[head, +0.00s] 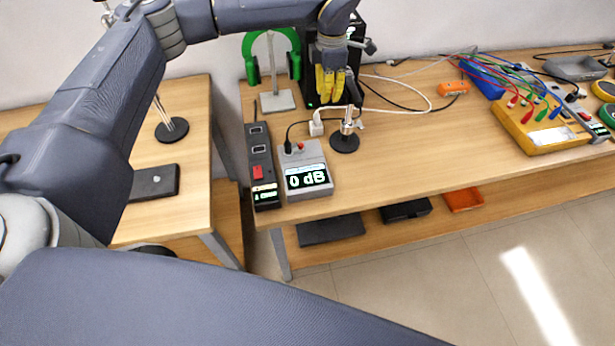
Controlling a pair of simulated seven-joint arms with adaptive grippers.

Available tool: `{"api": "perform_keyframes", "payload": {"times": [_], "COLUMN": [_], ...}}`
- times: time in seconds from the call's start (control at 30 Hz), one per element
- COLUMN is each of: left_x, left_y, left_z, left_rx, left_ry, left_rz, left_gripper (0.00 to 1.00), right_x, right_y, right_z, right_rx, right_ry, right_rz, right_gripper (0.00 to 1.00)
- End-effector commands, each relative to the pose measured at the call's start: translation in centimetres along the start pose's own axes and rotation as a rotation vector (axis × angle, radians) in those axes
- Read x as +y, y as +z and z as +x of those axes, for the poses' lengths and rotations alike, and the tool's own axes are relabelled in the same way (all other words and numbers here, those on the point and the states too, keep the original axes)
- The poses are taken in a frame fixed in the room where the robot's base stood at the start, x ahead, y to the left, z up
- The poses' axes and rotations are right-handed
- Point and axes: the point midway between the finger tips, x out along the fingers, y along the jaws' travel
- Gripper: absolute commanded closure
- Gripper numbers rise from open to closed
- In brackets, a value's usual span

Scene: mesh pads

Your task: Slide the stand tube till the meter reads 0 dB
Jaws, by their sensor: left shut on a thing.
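The meter (305,178) is a grey box on the table, and its display reads 0 dB. The stand has a round black base (344,143), upright on the table to the right of the meter. A short piece of its metal tube (348,122) shows above the base. My left gripper (340,98), with yellow on its fingers, is directly above the base and shut on the stand tube. The fingers and wrist hide the upper part of the stand. My right gripper is not in view.
A power strip (262,165) lies left of the meter. A green headphone set hangs on a stand (277,101) behind it. A black box stands behind the gripper, and cables run to a white plug (316,128).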

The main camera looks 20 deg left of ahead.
Motion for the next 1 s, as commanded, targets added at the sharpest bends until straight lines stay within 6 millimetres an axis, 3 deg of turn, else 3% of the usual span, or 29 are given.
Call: {"api": "perform_keyframes", "payload": {"times": [0.5, 0.53, 0.73, 1.0], "left_x": [-0.1, -0.1, -0.1, 0.0], "left_y": [-0.1, -0.1, -0.1, 0.0], "left_z": [1.4, 1.5, 1.4, 1.2], "left_rx": [0.003, 0.003, 0.002, 0.001], "left_ry": [-0.004, -0.004, -0.002, -0.001], "left_rz": [-0.002, -0.002, -0.001, -0.001], "left_gripper": [1.00, 0.87, 0.64, 0.62], "right_x": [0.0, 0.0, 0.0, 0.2], "right_y": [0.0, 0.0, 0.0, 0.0], "right_z": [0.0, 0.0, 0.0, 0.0], "right_rx": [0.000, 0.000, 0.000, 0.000], "right_ry": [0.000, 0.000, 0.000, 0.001], "right_rz": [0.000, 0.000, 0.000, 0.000], "right_gripper": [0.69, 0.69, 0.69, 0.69]}}
